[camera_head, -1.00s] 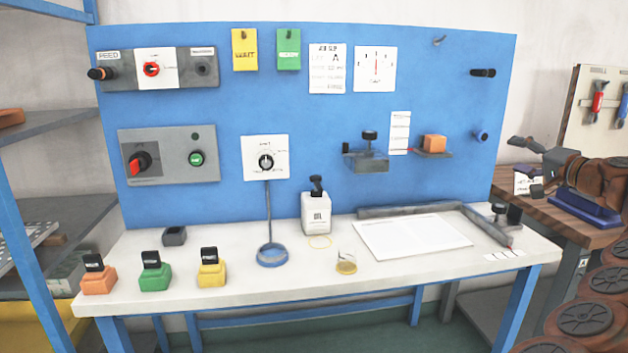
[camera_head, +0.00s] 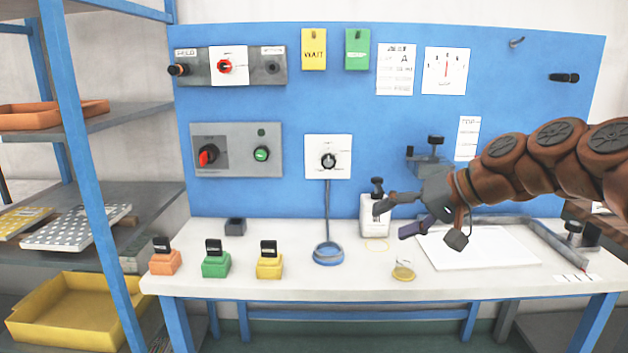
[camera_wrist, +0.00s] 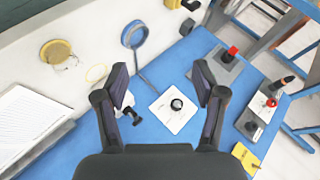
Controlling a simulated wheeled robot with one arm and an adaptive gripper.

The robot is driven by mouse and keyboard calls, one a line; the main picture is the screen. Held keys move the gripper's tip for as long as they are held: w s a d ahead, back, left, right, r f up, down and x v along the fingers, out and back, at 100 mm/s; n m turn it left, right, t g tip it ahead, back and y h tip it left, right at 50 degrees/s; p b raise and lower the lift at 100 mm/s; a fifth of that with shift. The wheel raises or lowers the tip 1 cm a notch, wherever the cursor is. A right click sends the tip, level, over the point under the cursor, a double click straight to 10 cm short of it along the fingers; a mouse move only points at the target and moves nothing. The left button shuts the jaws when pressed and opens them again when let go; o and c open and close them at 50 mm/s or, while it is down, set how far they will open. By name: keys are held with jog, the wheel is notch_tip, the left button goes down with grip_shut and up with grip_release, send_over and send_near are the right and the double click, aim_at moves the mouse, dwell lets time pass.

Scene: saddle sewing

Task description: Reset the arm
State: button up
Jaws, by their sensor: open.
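My gripper (camera_head: 392,217) is open and empty in the head view, in front of the white bottle (camera_head: 374,216) and above the white bench top. My arm reaches in from the right and hides part of the blue panel and the paper sheet. In the wrist view my gripper (camera_wrist: 160,90) shows its two dark fingers spread apart. Between them is the white plate with a black knob (camera_wrist: 176,106) on the blue panel. The bottle is partly hidden behind the left finger in that view.
A shelf rack with a yellow tray (camera_head: 75,312) stands at left.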

jog(key=s+a+f+n+g+h, duration=0.1)
jog(key=s+a+f+g+h, duration=0.1)
jog(key=s+f, duration=0.55)
jog(key=s+a+f+g+h, duration=0.2)
jog(key=s+a+f+g, duration=0.1)
jog(key=s+f, duration=0.4)
jog(key=s+d+f+g+h, duration=0.1)
jog(key=s+d+f+h, duration=0.2)
jog(key=s, duration=0.4)
jog(key=s+d+f+g, duration=0.1)
jog(key=s+d+f, duration=0.25)
jog(key=s, duration=0.35)
jog(key=s+d+f+g+h, duration=0.2)
jog(key=s+f, duration=0.2)
jog(key=s, duration=0.2)
notch_tip(320, 180, up, 20)
jog(key=t+p, duration=0.1)
jog(key=p, duration=1.7)
jog(key=shift+a+f+t, duration=0.15)
jog(key=shift+f+t, duration=0.05)
jog(key=shift+t, duration=0.1)
jog(key=shift+c, duration=0.2)
